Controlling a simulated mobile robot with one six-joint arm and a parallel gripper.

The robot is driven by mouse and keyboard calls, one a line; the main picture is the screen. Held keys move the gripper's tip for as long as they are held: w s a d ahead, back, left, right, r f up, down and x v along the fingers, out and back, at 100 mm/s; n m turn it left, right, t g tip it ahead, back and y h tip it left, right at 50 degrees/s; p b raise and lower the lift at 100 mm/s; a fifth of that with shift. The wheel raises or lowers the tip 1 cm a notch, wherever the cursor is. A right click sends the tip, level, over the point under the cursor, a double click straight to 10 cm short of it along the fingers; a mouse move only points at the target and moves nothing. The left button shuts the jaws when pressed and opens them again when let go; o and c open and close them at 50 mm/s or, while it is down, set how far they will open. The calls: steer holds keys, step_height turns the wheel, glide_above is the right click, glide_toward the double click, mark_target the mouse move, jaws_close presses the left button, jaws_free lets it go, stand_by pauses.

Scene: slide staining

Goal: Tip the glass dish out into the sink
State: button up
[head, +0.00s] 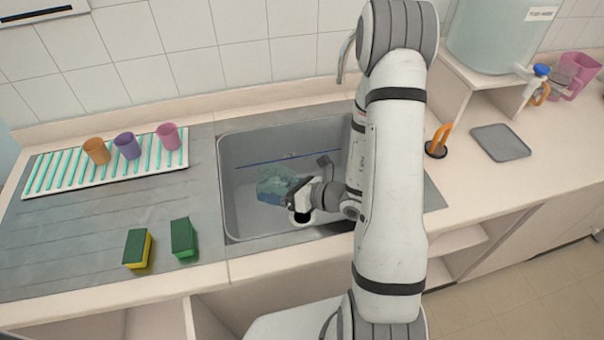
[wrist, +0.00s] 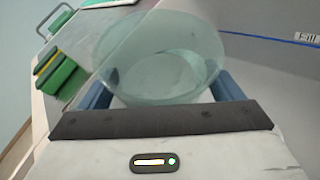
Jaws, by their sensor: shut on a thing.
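The glass dish (head: 277,183) is a clear, greenish round vessel. It is held over the sink (head: 240,222), within its outline in the head view. My gripper (head: 287,198) is shut on the dish. In the wrist view the dish (wrist: 162,60) sits between the two blue fingers (wrist: 165,95). It looks tilted there, but I cannot tell by how much. Whether any liquid is in it is also unclear. My arm hides the right part of the sink.
A blue line (head: 262,161) runs along the sink's back wall. A yellow-green sponge (head: 138,249) and a green sponge (head: 184,239) lie left of the sink. Several cups stand on a striped drying rack (head: 70,180). A faucet (head: 345,60) stands behind. A grey tray (head: 501,143) lies right.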

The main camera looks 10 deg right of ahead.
mark_target(293, 174)
steer(key=shift+d+f+m+b, duration=0.25)
steer(key=shift+f+b, duration=0.2)
steer(key=shift+b, duration=2.55)
steer(key=r+p, duration=0.1)
steer(key=p, duration=0.1)
steer(key=w+d+r+m+p, duration=0.1)
steer(key=p, duration=0.1)
steer(key=shift+r+y, duration=0.25)
steer(key=shift+y, duration=0.15)
steer(key=shift+w+d+r+m+y+p, duration=0.1)
steer(key=shift+d+m+y+p, duration=0.15)
steer(key=shift+m+p, duration=0.2)
steer(key=shift+a, duration=0.1)
steer(key=shift+r+m+y+p, duration=0.2)
steer(key=shift+m+y+p, duration=0.15)
steer(key=shift+m, duration=0.25)
steer(key=shift+w+d+r+m+y+p, duration=0.2)
steer(key=shift+r+m+y+p, duration=0.3)
steer(key=shift+m, duration=0.45)
steer(key=shift+w+d+r+m+y+p, duration=0.1)
steer(key=shift+d+r+m+y+p, duration=0.25)
steer(key=shift+r+m+p, duration=0.45)
steer(key=shift+w+d+m+y, duration=0.25)
steer(key=shift+w+d+m, duration=0.15)
steer(key=shift+m, duration=0.35)
